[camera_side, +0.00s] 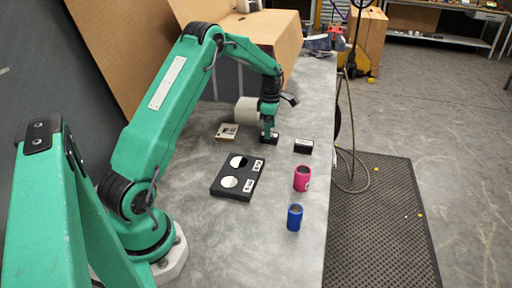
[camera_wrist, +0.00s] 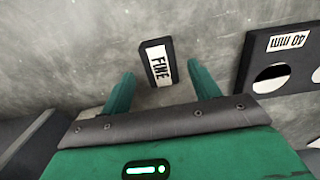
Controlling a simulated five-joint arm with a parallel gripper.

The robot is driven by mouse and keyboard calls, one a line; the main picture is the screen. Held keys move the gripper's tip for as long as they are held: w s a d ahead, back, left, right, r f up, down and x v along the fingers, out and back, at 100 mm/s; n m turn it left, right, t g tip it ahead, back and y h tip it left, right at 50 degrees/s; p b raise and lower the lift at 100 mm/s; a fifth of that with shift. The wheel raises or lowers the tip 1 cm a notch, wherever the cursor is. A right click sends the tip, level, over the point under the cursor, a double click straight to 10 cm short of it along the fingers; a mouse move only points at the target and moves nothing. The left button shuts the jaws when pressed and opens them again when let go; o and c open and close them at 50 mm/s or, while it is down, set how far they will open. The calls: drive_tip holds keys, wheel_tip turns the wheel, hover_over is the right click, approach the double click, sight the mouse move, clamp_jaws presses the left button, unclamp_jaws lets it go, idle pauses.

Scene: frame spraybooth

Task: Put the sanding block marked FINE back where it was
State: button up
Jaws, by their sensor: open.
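The sanding block marked FINE (camera_wrist: 157,62) is black with a white label and lies on the grey bench. In the wrist view it sits between and slightly beyond the fingertips of my gripper (camera_wrist: 160,72), with clear space on both sides. My gripper is open and empty. In the side view my gripper (camera_side: 268,132) points down over a small dark block (camera_side: 270,140), partly hidden by the fingers. A second black block with a white label (camera_side: 303,146) lies to its right; its marking is too small to read.
A black board (camera_side: 217,189) with two round holes lies nearer the base; the wrist view shows "40 mm" on it (camera_wrist: 252,62). A beige square (camera_side: 227,131) and pale cylinder (camera_side: 246,110) are left of my gripper.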

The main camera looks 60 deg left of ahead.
wheel_tip(320, 180, up, 8)
drive_tip(key=shift+r, duration=0.15)
idle(0.3)
idle(0.4)
drive_tip(key=s+d+r+m+t, duration=0.1)
drive_tip(key=s+d+r+m, duration=0.4)
drive_tip(key=d+r+m, duration=0.25)
drive_tip(key=s+d+r+m+t, duration=0.2)
drive_tip(key=s+d+r+m, duration=0.45)
drive_tip(key=d, duration=0.25)
drive_tip(key=s+d+m+t, duration=0.1)
drive_tip(key=s+d+m, duration=0.3)
drive_tip(key=s+m, duration=0.2)
drive_tip(key=s+d+f+m+t, duration=0.1)
drive_tip(key=s+d+m, duration=0.4)
drive_tip(key=s+m, duration=0.2)
drive_tip(key=s, duration=0.2)
drive_tip(key=shift+s+f+t, duration=0.3)
drive_tip(key=shift+s, duration=0.05)
drive_tip(key=shift+d, duration=0.1)
